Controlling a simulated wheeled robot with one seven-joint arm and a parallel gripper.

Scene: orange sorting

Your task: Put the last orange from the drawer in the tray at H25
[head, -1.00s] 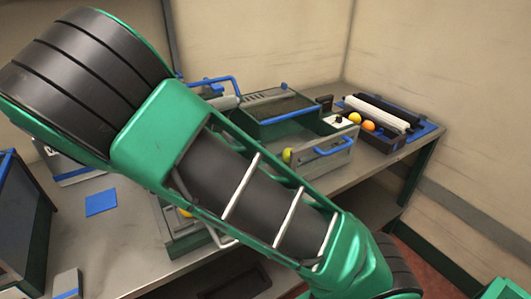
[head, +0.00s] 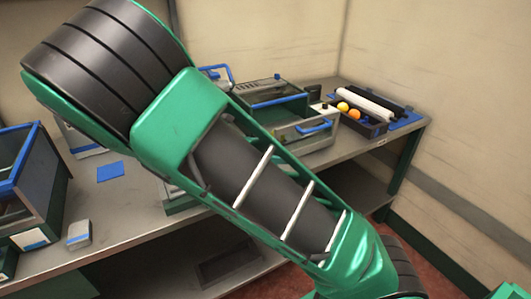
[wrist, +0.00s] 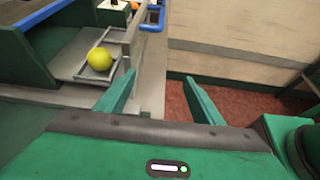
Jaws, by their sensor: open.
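A yellow round fruit (wrist: 99,59) lies in a shallow grey drawer (wrist: 72,56) in the wrist view, near the drawer's front wall. My gripper (wrist: 160,100) is open and empty, its fingers apart from the fruit, which lies ahead of and left of them. A dark tray (head: 376,129) at the right end of the bench holds a yellow fruit (head: 343,107) and an orange one (head: 354,114). I cannot read H25 anywhere.
My arm covers the middle of the head view. A blue-edged case (head: 38,190) and a small box (head: 78,235) stand at the left. A blue mat (head: 110,172) lies on the bench (head: 130,215). Red floor (wrist: 178,100) shows right of the drawer in the wrist view.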

